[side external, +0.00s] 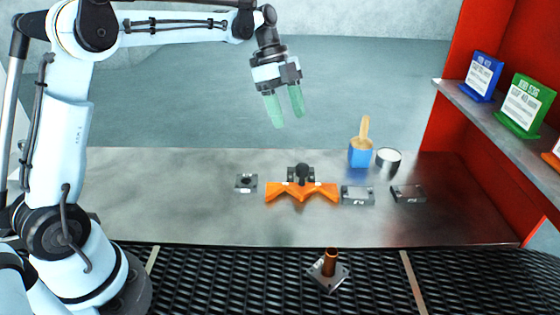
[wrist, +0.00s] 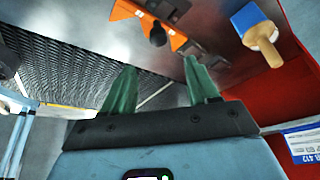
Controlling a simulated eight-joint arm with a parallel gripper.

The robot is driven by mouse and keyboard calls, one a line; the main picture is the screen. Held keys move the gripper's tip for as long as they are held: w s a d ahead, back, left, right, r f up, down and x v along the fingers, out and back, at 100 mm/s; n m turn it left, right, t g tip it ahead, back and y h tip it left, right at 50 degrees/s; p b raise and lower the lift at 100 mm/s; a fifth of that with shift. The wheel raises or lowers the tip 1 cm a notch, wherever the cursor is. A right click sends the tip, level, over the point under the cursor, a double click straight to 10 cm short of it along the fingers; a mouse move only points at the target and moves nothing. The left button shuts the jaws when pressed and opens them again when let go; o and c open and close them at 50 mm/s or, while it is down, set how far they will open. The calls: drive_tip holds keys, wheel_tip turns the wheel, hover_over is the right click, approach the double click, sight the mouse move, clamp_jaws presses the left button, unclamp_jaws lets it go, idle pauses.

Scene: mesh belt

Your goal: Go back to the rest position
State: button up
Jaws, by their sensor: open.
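My gripper (side external: 284,106) hangs in the air above and behind the metal table, its two green fingers apart with nothing between them. In the wrist view the fingers (wrist: 162,92) are also spread and empty. The gripper touches nothing. My arm reaches across the top of the side view from the left.
An orange fixture (side external: 301,192) stands on the table (side external: 150,210) among small dark blocks (side external: 357,196). A blue holder (side external: 361,157) with a wooden-handled tool and a round can (side external: 388,159) stand behind. A part with a copper post (side external: 329,263) sits on the mesh belt (side external: 210,280). Red shelving (side external: 480,130) is right.

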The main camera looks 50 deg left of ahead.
drive_tip(key=shift+r, duration=0.1)
drive_tip(key=s+d+f+n+t+y, duration=0.1)
drive_tip(key=s+n+t+y, duration=0.1)
drive_tip(key=s+n, duration=0.7)
drive_tip(key=s+d+f+n+t+y, duration=0.1)
drive_tip(key=s+f+n+t+y, duration=0.1)
drive_tip(key=s+n+t, duration=0.3)
drive_tip(key=shift+s+d+n, duration=0.25)
drive_tip(key=shift+s+n, duration=1.65)
drive_tip(key=shift+n, duration=0.1)
